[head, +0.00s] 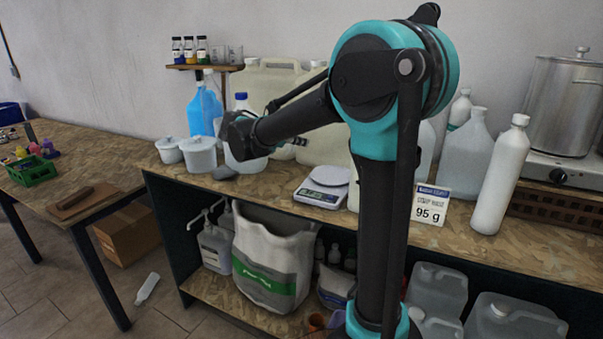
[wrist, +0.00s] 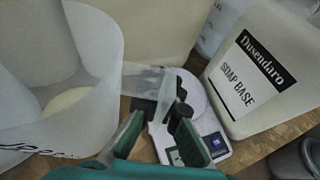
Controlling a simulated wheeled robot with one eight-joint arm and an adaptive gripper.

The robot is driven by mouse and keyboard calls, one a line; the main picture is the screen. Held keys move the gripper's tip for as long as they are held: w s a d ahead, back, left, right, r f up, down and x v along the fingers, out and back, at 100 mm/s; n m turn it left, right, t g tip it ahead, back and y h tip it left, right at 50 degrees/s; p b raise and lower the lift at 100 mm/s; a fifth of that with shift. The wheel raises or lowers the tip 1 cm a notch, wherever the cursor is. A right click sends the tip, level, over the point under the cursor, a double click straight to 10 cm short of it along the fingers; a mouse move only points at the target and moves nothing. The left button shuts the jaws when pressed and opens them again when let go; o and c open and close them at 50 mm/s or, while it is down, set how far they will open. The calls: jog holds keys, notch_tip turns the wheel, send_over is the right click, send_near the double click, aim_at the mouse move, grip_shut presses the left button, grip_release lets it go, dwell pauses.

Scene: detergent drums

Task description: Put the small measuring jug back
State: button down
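My gripper (wrist: 162,112) shows in the wrist view with its green-padded fingers apart and a gap between them. A small translucent piece (wrist: 150,82), perhaps the small measuring jug, is at or just beyond the fingertips; I cannot tell whether it touches them. The white scale (wrist: 165,148) is below and behind the fingers. In the head view my gripper is above the bench, left of the scale (head: 323,187), and its fingers are not clear.
A large open translucent vessel (wrist: 95,45) is close on the left. A soap base jug (wrist: 250,75) is close on the right. White tubs (head: 199,155), a white bottle (head: 500,180) and a 95 g card (head: 430,205) stand along the bench.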

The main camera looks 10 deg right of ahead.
notch_tip(320, 180, down, 11)
jog(key=shift+r, duration=0.2)
dwell(0.3)
jog(key=shift+f, duration=0.1)
jog(key=c, duration=1.7)
grip_release()
jog(key=shift+a, duration=0.1)
jog(key=v, duration=1.2)
